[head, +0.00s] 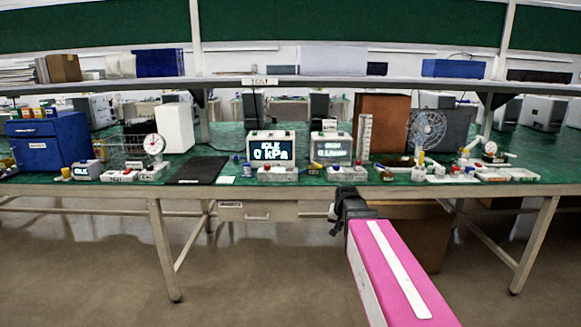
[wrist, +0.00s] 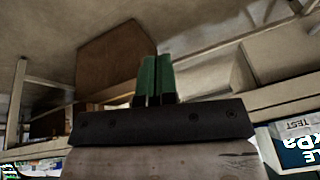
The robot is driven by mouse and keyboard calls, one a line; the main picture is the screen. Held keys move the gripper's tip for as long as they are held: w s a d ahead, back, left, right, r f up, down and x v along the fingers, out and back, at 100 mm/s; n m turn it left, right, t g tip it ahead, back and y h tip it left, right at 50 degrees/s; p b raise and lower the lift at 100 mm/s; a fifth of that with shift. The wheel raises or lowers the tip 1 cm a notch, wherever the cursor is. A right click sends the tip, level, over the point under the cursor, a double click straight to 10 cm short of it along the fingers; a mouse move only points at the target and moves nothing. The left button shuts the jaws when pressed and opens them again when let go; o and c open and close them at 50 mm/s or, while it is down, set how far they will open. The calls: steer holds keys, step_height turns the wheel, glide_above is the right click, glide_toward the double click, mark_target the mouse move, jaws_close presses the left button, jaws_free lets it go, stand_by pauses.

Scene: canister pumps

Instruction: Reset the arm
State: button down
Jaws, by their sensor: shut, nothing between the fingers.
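My arm reaches forward from the bottom of the head view as a pink link with a white stripe. My gripper (wrist: 155,80) shows in the wrist view as two green fingers pressed together with nothing between them. In the head view its dark end is at the table's front edge, and the fingers cannot be made out there. The green-topped table (head: 222,187) stands in front of me. A display reading IDLE 0 kPa (head: 270,147) and a second display (head: 331,149) stand on it.
A blue cabinet (head: 47,142), a dial gauge (head: 154,144), a black mat (head: 198,170) and a fan (head: 427,130) stand along the table. A shelf (head: 225,82) runs above. A brown box (head: 420,240) is under the table. The floor in front is clear at left.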

steer(key=s+f+n+g, duration=0.1)
steer(key=s+f+g, duration=0.1)
steer(key=s+f, duration=0.4)
steer(key=s+f+n+g, duration=0.2)
steer(key=s+f, duration=0.5)
steer(key=s, duration=0.4)
steer(key=shift+s+f, duration=0.25)
steer(key=shift+s, duration=0.15)
